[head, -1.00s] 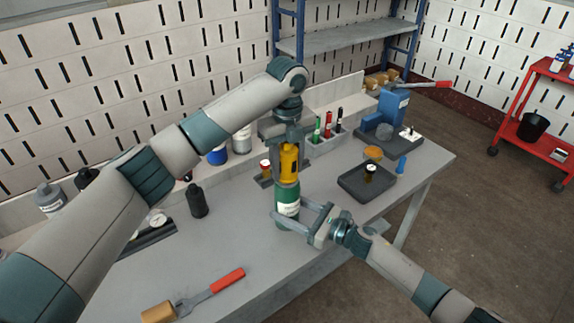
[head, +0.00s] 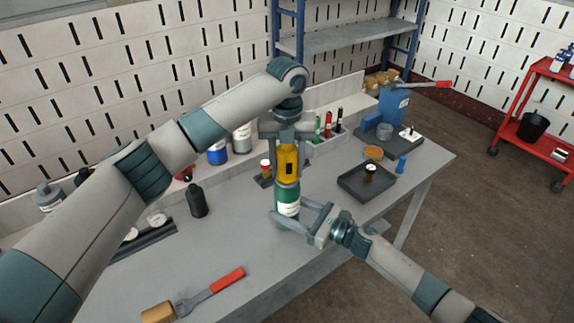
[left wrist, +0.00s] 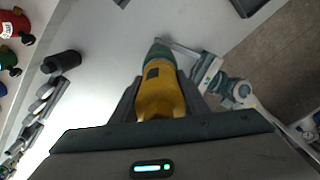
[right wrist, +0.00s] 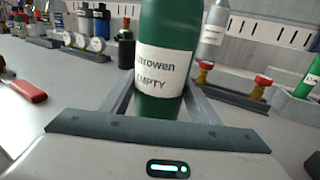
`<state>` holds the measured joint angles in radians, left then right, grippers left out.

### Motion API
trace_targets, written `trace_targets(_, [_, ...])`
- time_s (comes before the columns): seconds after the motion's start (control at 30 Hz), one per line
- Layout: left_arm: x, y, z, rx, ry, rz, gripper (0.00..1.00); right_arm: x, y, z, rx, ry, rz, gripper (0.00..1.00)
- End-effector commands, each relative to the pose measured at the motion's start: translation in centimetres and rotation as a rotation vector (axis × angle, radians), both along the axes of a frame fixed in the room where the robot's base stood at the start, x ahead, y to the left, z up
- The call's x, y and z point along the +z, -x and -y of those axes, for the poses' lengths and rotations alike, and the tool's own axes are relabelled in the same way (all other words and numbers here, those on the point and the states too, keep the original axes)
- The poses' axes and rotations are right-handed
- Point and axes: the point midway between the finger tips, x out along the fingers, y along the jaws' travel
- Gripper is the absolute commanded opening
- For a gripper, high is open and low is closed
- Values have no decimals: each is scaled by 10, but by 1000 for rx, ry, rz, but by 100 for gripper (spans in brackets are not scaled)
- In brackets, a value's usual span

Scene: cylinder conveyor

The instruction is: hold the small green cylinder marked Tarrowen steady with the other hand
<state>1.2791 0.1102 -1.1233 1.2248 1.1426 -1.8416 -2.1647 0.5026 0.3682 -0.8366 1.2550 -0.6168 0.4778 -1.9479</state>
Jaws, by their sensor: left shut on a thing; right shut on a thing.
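The small green cylinder (head: 286,203) stands upright on the bench; the right wrist view shows it (right wrist: 165,105) with a white label reading "rrowen" and "EMPTY". My right gripper (head: 284,218) is shut around its lower body. A yellow part with a dark window (head: 288,161) sits on top of the cylinder; the left wrist view also shows it (left wrist: 160,92). My left gripper (head: 287,147) is above, pointing down, and shut on the yellow part. The joint between the yellow part and the cylinder's top is hidden.
A dark tray (head: 366,183) holding a small brass-topped piece lies to the right. A red-handled tool (head: 220,283) lies at front left. A black bottle (head: 197,201) stands left. A blue press-like device (head: 394,103) is at back right. The bench front is mostly clear.

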Motion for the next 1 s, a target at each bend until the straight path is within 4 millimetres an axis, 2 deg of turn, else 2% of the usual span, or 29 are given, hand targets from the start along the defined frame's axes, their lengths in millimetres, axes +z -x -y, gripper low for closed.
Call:
trace_targets(0.1, [0, 0, 1, -53, 1, 0, 5, 0, 0, 0, 1, 0, 0, 29])
trace_targets(0.53, [0, 0, 1, -95, 1, 0, 5, 0, 0, 0, 1, 0, 0, 29])
trace_targets(1.0, [0, 0, 0, -533, 1, 0, 5, 0, 0, 0, 0, 0, 0, 29])
